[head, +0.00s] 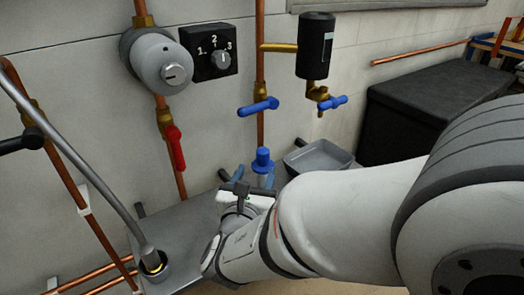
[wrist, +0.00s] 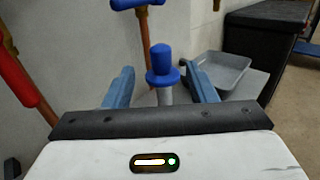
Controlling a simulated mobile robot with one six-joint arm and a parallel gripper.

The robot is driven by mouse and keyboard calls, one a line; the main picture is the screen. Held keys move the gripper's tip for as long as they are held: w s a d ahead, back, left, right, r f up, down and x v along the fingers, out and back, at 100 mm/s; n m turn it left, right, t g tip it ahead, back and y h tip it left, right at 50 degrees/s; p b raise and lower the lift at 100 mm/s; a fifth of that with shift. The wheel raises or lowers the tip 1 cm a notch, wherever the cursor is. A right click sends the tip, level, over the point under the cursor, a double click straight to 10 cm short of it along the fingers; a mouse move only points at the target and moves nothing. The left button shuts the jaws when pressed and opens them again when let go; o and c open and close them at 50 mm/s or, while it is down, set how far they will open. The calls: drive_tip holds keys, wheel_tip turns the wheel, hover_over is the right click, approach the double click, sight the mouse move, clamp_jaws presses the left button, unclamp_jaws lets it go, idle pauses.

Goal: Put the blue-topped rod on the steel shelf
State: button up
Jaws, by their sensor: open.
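The blue-topped rod (head: 262,161) stands upright near the wall in the head view, with a blue collared cap and a pale shaft. In the wrist view the rod (wrist: 162,62) shows between the two blue fingers, with a gap on each side. My gripper (head: 254,175) is open and close to the rod, and holds nothing. The rod's lower end is hidden behind my gripper. A grey steel surface (head: 183,222), which looks like the steel shelf, lies along the wall below and left of my gripper.
A grey tray (head: 318,157) is right of the rod. Copper pipes with a red-handled valve (head: 174,146) and blue-handled valves (head: 258,106) run on the wall above. A grey hose (head: 75,155) ends in a fitting at lower left. A black chest (head: 420,112) stands at right.

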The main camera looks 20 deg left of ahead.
drive_tip(key=d+f+m+g+h, duration=0.2)
drive_tip(key=d+m+g+h, duration=0.4)
drive_tip(key=d, duration=0.5)
drive_tip(key=d+f+m+g+h, duration=0.15)
drive_tip(key=d+m+h, duration=0.25)
drive_tip(key=d+m, duration=0.45)
drive_tip(key=s+d+f+m+g+y, duration=0.4)
drive_tip(key=s+d+m+g+y, duration=0.4)
drive_tip(key=m, duration=1.4)
drive_tip(key=shift+s+d+f+g, duration=0.2)
drive_tip(key=shift+s+d+g, duration=0.45)
drive_tip(key=shift+s+d, duration=0.55)
